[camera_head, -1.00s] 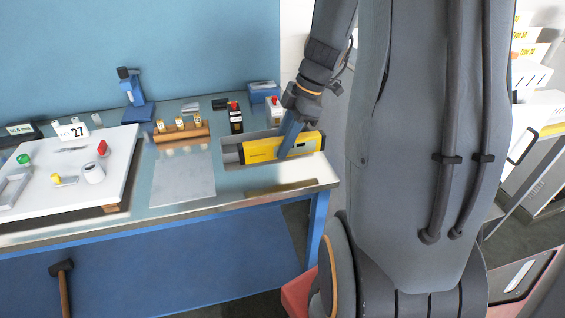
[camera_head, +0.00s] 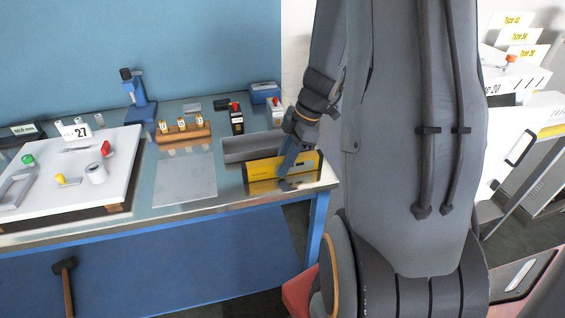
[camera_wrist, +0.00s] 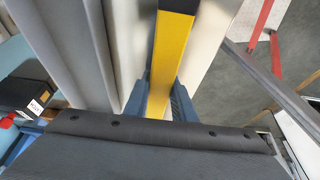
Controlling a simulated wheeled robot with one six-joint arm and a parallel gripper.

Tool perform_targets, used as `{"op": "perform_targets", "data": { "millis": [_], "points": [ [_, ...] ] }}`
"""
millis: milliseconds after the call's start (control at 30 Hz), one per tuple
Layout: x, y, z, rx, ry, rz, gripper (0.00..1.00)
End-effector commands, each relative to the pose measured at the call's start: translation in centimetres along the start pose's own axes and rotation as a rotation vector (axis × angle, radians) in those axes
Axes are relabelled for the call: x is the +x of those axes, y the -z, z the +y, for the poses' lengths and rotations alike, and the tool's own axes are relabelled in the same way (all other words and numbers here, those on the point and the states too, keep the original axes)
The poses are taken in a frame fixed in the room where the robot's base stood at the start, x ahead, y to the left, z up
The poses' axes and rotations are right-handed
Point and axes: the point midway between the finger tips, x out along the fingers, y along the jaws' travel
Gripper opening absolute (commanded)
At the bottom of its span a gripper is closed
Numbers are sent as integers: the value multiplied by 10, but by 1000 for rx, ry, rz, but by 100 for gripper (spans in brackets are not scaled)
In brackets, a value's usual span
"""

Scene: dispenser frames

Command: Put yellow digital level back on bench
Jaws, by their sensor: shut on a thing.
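The yellow digital level (camera_head: 262,170) is at the right end of the bench (camera_head: 229,192), near the front edge. It stands on its long edge, with its reflection in the bench top just below. I cannot tell whether it touches the bench. My gripper (camera_head: 287,170) comes down from above and is shut on the level right of its middle. In the wrist view the yellow level (camera_wrist: 171,60) runs between the two blue fingers (camera_wrist: 158,102). The fingers hide part of its face.
A grey channel-shaped block (camera_head: 245,148) lies right behind the level. A bare metal plate (camera_head: 185,180) lies to the left, with a wooden block (camera_head: 183,133) behind it. A white board (camera_head: 70,175) fills the left side. The right bench edge is close to the level.

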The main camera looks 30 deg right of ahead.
Motion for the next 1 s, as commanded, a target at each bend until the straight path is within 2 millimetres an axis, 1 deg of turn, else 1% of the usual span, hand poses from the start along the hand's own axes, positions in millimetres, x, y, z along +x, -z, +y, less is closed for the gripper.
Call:
{"op": "perform_targets", "data": {
  "millis": [33,67,100,167,467,567,633,767,1000],
  "points": [
    [2,-1,0,0,0,0,0],
    [2,-1,0,0,0,0,27],
    [1,0,0,0,0,0,33],
    [1,0,0,0,0,0,42],
    [0,0,0,0,0,0,42],
    [-2,1,0,0,0,0,42],
    [-8,1,1,0,-3,1,42],
    [-27,0,2,0,-6,-1,42],
    [-73,0,2,1,-5,-1,42]
  ]
}}
